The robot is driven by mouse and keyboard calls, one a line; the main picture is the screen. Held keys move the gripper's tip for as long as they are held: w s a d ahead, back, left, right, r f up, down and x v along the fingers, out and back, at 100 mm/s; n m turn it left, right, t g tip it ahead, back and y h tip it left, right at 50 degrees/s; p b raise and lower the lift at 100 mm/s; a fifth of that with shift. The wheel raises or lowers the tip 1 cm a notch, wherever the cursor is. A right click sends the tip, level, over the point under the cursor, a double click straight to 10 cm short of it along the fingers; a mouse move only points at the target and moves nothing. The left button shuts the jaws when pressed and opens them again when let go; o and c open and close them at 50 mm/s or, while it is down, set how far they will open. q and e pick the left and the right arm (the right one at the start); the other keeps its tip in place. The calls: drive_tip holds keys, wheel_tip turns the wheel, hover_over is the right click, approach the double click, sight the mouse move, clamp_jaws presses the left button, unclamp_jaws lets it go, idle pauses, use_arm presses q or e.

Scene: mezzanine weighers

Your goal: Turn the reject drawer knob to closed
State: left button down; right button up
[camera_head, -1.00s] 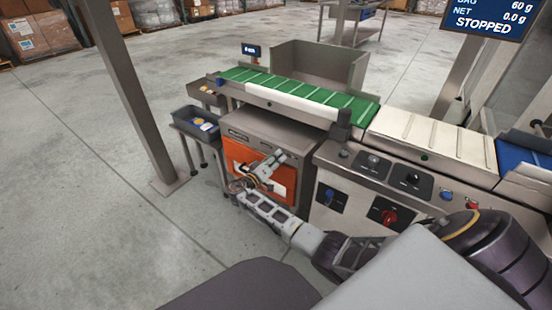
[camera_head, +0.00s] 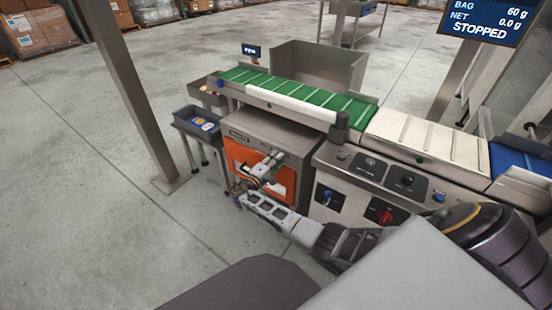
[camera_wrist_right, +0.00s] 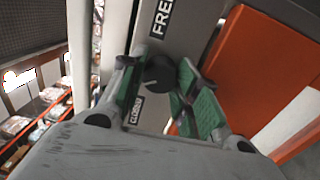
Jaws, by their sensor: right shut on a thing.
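The reject drawer knob (camera_wrist_right: 160,74) is small and dark in the right wrist view, on a grey plate. The word FREE stands above it and the word CLOSED below it to the left. My right gripper (camera_wrist_right: 157,80) is shut on the knob, its green-padded fingers on either side. The way the knob points cannot be made out. In the head view my right gripper (camera_head: 265,168) is in front of the orange drawer front (camera_head: 238,153) and hides the knob. The orange panel also shows in the wrist view (camera_wrist_right: 255,70). My left gripper is not in view.
A control panel (camera_head: 355,195) with a blue and a red switch is right of the drawer. A green belt (camera_head: 310,95) runs above. A grey tray (camera_head: 197,124) stands left, near a steel post (camera_head: 130,90). The floor in front left is clear.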

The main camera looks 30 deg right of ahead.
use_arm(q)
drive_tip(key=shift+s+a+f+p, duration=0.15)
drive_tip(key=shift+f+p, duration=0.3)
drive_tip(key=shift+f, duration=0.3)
use_arm(e)
drive_tip(key=shift+n, duration=1.2)
drive_tip(key=o, duration=1)
drive_tip(key=shift+a, duration=0.1)
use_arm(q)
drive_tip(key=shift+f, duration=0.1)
use_arm(e)
drive_tip(key=shift+f, duration=0.1)
drive_tip(key=shift+v, duration=3.95)
